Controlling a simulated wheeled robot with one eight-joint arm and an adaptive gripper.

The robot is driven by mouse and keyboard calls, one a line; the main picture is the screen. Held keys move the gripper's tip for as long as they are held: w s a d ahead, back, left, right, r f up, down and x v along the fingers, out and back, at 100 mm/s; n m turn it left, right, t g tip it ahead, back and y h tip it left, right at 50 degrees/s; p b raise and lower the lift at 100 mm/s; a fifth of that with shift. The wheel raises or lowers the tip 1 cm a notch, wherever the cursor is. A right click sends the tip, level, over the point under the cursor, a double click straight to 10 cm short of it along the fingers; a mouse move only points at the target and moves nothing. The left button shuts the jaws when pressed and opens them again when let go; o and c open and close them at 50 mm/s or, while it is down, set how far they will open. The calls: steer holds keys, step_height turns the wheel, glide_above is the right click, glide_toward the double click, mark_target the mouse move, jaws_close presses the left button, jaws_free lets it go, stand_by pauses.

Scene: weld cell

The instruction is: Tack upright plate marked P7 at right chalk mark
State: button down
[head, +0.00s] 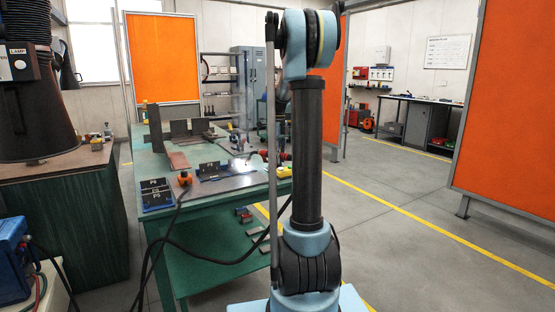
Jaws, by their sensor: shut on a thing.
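A dark upright plate (209,169) with a small pale label, too small to read surely, stands on a flat grey base plate (226,185) on the green table. A bright white glow (240,164) shows just right of the upright plate, with thin smoke above it. My gripper (265,156) is at the glow's right, mostly hidden behind my own arm. It appears shut on a dark welding torch (254,158), whose outline is hard to make out. The chalk marks cannot be made out.
Two labelled dark plates (156,191) lie at the green table's (158,226) front left. An orange clamp (185,179) with a black cable (215,262) sits beside the base plate. Larger steel plates (188,128) stand behind. A yellow item (284,172) lies at right.

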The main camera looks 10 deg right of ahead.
steer(key=shift+s+a, duration=0.15)
steer(key=shift+a, duration=0.25)
stand_by(0.9)
steer(key=s+d+r, duration=0.1)
steer(key=s+r, duration=0.2)
steer(key=r, duration=0.6)
steer(key=shift+r, duration=0.4)
stand_by(0.4)
stand_by(0.8)
